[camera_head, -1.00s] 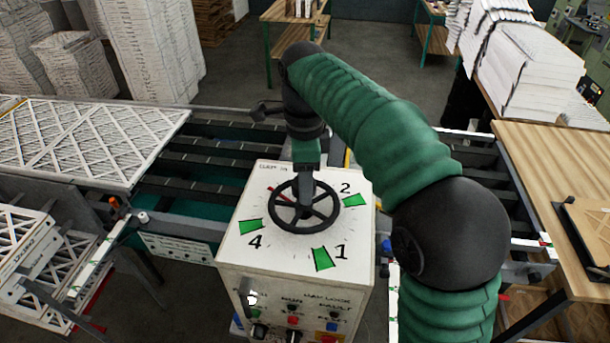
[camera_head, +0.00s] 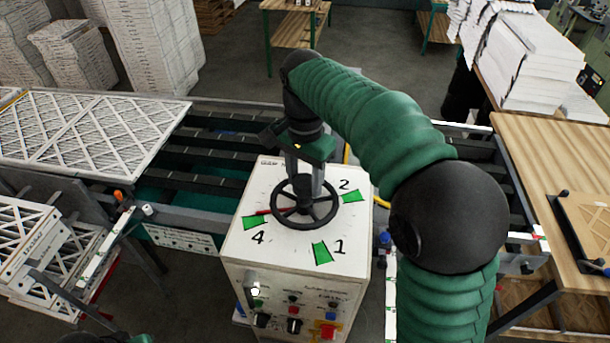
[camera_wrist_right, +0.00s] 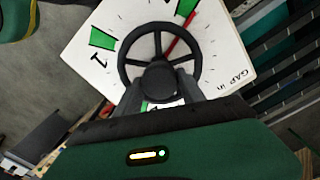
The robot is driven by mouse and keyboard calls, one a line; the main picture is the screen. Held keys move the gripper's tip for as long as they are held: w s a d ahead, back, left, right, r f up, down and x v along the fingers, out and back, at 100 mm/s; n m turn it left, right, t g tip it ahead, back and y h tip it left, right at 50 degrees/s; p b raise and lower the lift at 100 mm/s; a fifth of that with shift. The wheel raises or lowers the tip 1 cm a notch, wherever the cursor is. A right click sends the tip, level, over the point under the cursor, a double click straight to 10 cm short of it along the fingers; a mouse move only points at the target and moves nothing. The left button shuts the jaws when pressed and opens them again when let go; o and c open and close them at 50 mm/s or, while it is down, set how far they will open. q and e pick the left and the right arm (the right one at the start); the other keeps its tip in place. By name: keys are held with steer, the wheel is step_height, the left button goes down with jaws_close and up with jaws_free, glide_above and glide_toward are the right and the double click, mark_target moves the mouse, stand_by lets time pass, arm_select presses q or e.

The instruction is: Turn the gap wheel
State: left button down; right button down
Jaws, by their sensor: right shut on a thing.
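The gap wheel (camera_head: 304,203) is a black spoked handwheel lying on top of a white control box (camera_head: 285,243). Green patches marked 1, 2 and 4 lie around it. A red pointer (camera_head: 265,211) under the wheel points left, just beside the upper edge of the green patch at 4 (camera_head: 255,222). My right gripper (camera_head: 304,185) reaches down from above and is shut on the wheel's hub. The wrist view shows its two fingers on either side of the round hub (camera_wrist_right: 158,80). My left gripper is not in view.
Buttons and knobs (camera_head: 294,310) are on the box's front. A roller conveyor (camera_head: 200,180) runs behind, with a lattice filter panel (camera_head: 85,135) at left. A wooden table (camera_head: 515,165) stands at right. Filter stacks stand at the back.

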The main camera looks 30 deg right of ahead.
steer(key=shift+w+r+n, duration=0.15)
steer(key=shift+r+n, duration=0.1)
steer(key=shift+n, duration=0.25)
steer(key=c, duration=1.1)
jaws_free()
steer(key=o, duration=0.4)
steer(key=shift+f, duration=0.1)
steer(key=shift+a, duration=0.1)
